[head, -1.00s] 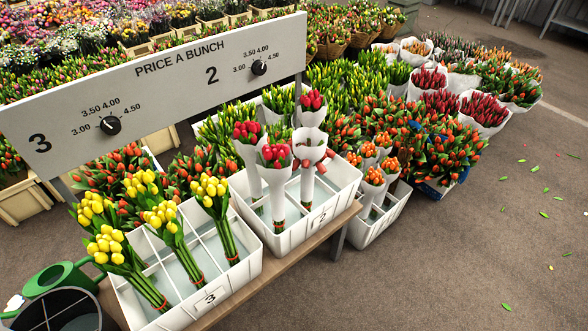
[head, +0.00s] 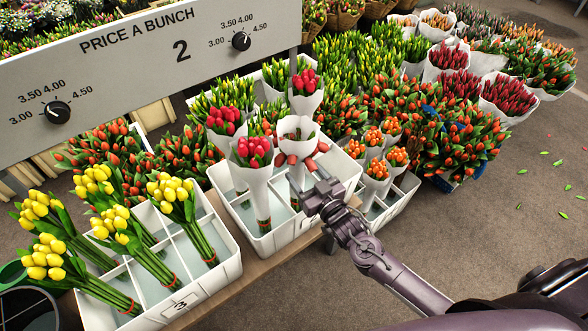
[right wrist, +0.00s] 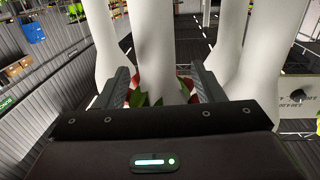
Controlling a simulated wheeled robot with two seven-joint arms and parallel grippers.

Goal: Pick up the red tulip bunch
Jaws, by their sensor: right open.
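Several red tulip bunches in white paper stand in the white crate marked 2 (head: 272,243). A front bunch (head: 251,152), a rear-left bunch (head: 225,121) and a rear-right bunch (head: 306,82) show their red heads. Between them, a paper cone (head: 296,128) has reddish heads hanging over its rim. My right gripper (head: 312,180) is open at this drooping bunch, coming from the right. In the right wrist view its fingers (right wrist: 163,90) stand on either side of a white wrap (right wrist: 163,50), with red and green behind. Contact is unclear. My left gripper is out of view.
Yellow tulip bunches (head: 112,222) lean in the white crate marked 3 (head: 222,276) at left. Orange bunches (head: 376,168) stand close on the right. A grey price board (head: 120,75) rises behind. The paved floor (head: 520,250) at right is mostly clear.

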